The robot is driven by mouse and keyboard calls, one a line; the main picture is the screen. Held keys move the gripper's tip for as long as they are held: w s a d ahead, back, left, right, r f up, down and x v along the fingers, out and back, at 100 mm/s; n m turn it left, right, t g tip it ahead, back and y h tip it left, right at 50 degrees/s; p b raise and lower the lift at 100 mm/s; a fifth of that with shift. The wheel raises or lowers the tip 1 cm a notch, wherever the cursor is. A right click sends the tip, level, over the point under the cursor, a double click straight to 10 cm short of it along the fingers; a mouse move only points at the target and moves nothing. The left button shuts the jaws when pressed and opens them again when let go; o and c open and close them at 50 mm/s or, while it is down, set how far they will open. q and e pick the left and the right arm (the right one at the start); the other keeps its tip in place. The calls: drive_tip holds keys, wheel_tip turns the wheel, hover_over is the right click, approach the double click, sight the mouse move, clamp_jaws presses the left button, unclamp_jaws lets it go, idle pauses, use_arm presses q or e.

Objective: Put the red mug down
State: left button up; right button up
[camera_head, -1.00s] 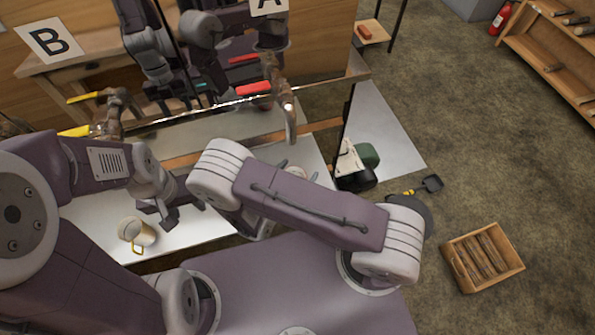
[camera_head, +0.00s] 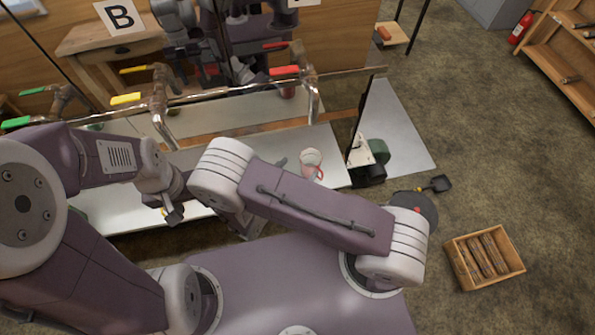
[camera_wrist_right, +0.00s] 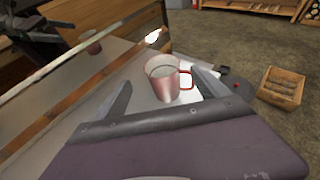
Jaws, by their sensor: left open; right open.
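The red mug (camera_head: 311,163), pale inside with a red handle, stands upright on the metal ledge (camera_head: 235,150) near its right end. In the right wrist view the mug (camera_wrist_right: 163,84) sits between the spread fingers of my right gripper (camera_wrist_right: 163,92), with gaps on both sides. That gripper is open. In the head view my right arm hides most of it; a grey fingertip shows just left of the mug. My left gripper (camera_head: 173,213) is open, low over the ledge's front edge, well left of the mug. A small yellow bit shows beside it.
A metal pipe with yellow (camera_head: 126,99), green and red (camera_head: 284,71) handles runs behind the ledge. A mirror-like panel rises behind it. A green and black object (camera_head: 372,160) is right of the ledge. A wooden box (camera_head: 484,257) lies on the floor.

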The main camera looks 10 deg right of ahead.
drive_tip(key=s+d+r+m+g+y, duration=0.5)
drive_tip(key=s+d+m+g, duration=0.5)
drive_tip(key=m, duration=0.8)
wheel_tip(320, 180, up, 6)
drive_tip(key=w+a+m+t+y, duration=0.1)
drive_tip(key=m+y, duration=0.3)
drive_tip(key=m, duration=0.5)
drive_tip(key=shift+w+a+r+m+t+y, duration=0.2)
drive_tip(key=shift+a+m+t+y, duration=0.15)
drive_tip(key=shift+a, duration=0.25)
drive_tip(key=shift+d, duration=0.1)
